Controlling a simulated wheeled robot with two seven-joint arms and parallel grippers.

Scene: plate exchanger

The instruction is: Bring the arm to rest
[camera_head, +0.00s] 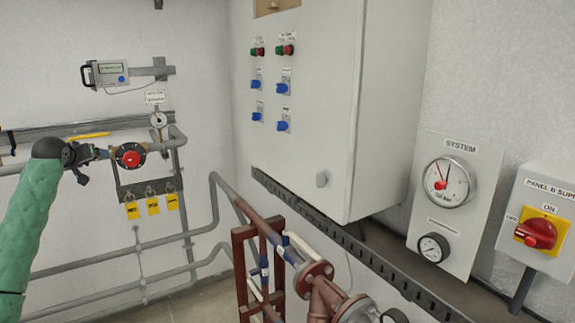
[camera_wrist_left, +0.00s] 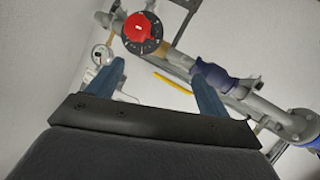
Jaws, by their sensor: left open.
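My left arm, in a green sleeve, comes in from the left in the head view. Its gripper (camera_head: 97,154) is beside the red valve knob (camera_head: 130,156) on the wall pipe, just left of it. In the left wrist view the gripper (camera_wrist_left: 160,80) is open, its two blue fingers spread with nothing between them. The red knob also shows there (camera_wrist_left: 141,28), beyond the fingertips and apart from them. My right gripper is in neither view.
A small gauge (camera_head: 158,119) and yellow tags (camera_head: 153,205) are near the knob. A yellow lever (camera_head: 88,136) lies along the pipe behind. A large cabinet (camera_head: 305,110), a brown pipe frame (camera_head: 245,270) and a red switch (camera_head: 536,233) stand to the right. Floor shows at the bottom.

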